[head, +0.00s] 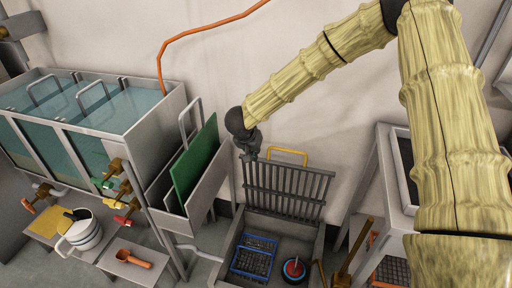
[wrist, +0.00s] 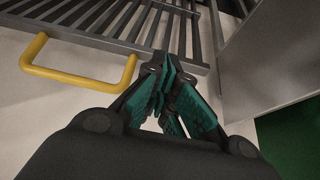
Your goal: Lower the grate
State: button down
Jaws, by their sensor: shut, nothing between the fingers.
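The grate (head: 285,191) is a dark grey barred panel standing raised, close to upright, at the back of a grey bin in the head view. A yellow handle (head: 287,155) sticks up from its top edge. In the wrist view the grate's bars (wrist: 130,20) cross the top, and the yellow handle (wrist: 85,78) is to the left of the fingers. My gripper (head: 250,156) is at the grate's upper left corner, left of the handle. Its teal-padded fingers (wrist: 165,75) are shut and empty, with the tips close to the grate's edge; I cannot tell whether they touch.
Inside the bin lie a blue crate (head: 254,257) and a red round object (head: 293,268). A trough with a green board (head: 194,163) stands close left of my gripper. Glass-sided tanks (head: 90,105) are further left. A grey stand (head: 384,165) is at right.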

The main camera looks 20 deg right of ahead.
notch_tip(320, 180, up, 4)
jog(key=w+b, duration=0.2)
jog(key=w, duration=0.1)
jog(key=b+x, duration=0.1)
jog(key=x, duration=0.8)
jog(key=shift+f+n+y+b, duration=0.2)
jog(key=shift+n+y+b, duration=0.1)
jog(key=shift+y+b, duration=0.1)
